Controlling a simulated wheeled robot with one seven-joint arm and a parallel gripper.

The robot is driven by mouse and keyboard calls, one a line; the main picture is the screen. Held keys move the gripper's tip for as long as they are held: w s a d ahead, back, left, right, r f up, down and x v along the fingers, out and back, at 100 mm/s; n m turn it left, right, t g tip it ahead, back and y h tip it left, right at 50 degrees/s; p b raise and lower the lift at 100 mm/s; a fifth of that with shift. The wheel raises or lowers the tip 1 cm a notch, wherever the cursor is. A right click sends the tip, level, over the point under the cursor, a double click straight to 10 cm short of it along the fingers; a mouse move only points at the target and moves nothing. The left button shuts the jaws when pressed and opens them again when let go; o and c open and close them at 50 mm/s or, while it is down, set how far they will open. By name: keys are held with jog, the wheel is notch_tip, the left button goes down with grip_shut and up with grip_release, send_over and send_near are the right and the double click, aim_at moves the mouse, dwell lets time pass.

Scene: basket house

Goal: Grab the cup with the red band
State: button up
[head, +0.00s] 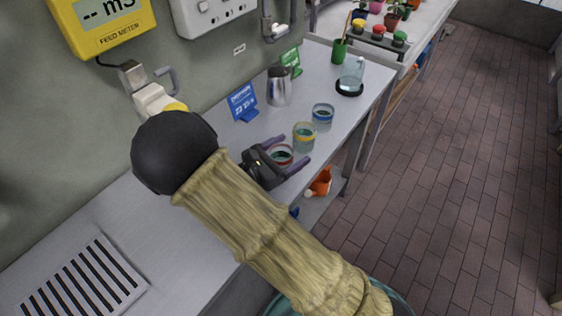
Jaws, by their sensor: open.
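The cup with the red band (281,150) stands on the grey counter, partly hidden behind my gripper. My gripper (289,152) is open, with one purple finger on the far side of this cup and the other on its near right side. The cup seems to lie between the fingers; I cannot tell whether they touch it. A cup with a yellow band (304,142) stands just behind it to the right. A cup with a blue band (322,115) stands farther back.
A metal jug (278,88), a blue sign (242,103) and a green sign (291,62) stand along the wall. A glass bottle (352,75) stands near the counter's far end. An orange item (320,182) is below the counter.

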jog(key=c, duration=1.1)
jog(key=shift+r, duration=0.15)
notch_tip(320, 180, up, 10)
jog(key=shift+f+p, duration=0.1)
jog(key=shift+p, duration=0.55)
